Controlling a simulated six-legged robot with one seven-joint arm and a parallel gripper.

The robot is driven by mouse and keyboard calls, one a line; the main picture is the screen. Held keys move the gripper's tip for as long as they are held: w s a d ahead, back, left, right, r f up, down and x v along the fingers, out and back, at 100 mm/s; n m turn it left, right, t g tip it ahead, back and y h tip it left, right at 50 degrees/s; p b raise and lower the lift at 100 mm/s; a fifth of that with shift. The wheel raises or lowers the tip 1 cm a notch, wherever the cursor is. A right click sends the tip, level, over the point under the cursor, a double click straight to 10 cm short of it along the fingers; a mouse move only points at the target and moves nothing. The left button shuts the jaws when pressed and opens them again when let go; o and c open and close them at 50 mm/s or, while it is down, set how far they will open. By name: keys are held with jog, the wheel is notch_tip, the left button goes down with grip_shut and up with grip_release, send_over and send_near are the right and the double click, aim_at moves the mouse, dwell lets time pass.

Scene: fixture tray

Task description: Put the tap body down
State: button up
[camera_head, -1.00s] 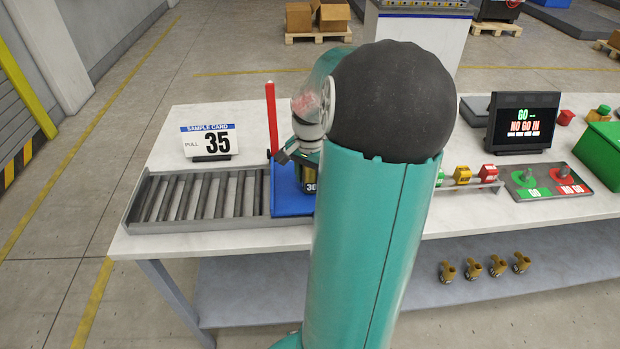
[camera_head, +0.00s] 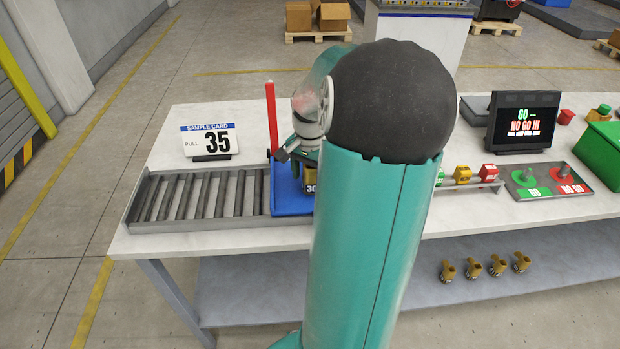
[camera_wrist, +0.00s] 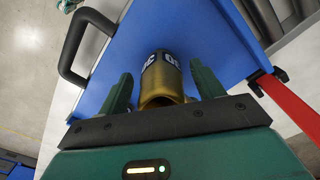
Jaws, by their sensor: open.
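The brass tap body (camera_wrist: 163,80) with a black-and-white number band stands on the blue tray (camera_wrist: 135,40) in the wrist view. My gripper (camera_wrist: 162,88) is open, with one green finger on each side of it and a visible gap at both sides. In the head view, my gripper (camera_head: 290,151) is just above the blue tray (camera_head: 290,203), and part of the labelled tap body (camera_head: 310,184) shows below it. My arm hides the rest.
A red post (camera_head: 271,118) rises at the tray's back edge. A roller track (camera_head: 195,197) lies left of the tray, with a sample card reading 35 (camera_head: 210,142) behind it. The tray has a black handle (camera_wrist: 75,45).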

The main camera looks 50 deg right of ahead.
notch_tip(320, 180, up, 11)
dwell(0.3)
jog(key=shift+a+r, duration=0.1)
